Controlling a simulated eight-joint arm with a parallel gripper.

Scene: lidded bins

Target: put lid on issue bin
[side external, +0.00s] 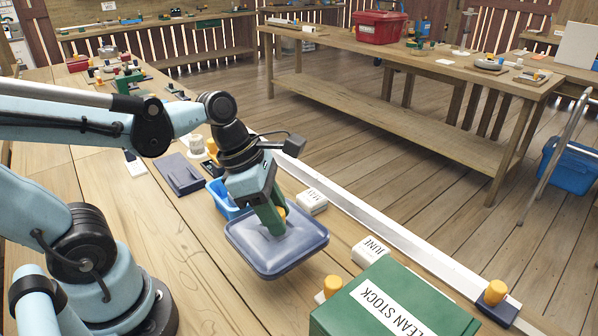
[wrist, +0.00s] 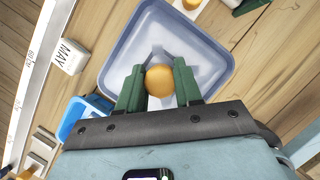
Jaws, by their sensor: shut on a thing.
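My gripper (side external: 276,219) is shut on the orange knob (wrist: 160,80) of a blue-grey rectangular lid (side external: 275,252). In the wrist view, the green fingers stand on either side of the knob and the lid (wrist: 205,35) spreads beyond them. The lid looks raised and slightly tilted; its exact height cannot be told. A bright blue open bin (side external: 220,199) stands just behind and left of the lid in the side view, partly hidden by my gripper. It also shows at the lower left of the wrist view (wrist: 72,124). No label on it can be read.
A green bin (side external: 375,283) marked "CLEAN STOCK" stands at the front right. White blocks marked "JUNE" (side external: 370,251) and "MAY" (side external: 312,201) lie near the white rail (side external: 340,204). A dark flat piece (side external: 180,173) lies further back. Bare wood lies left of the lid.

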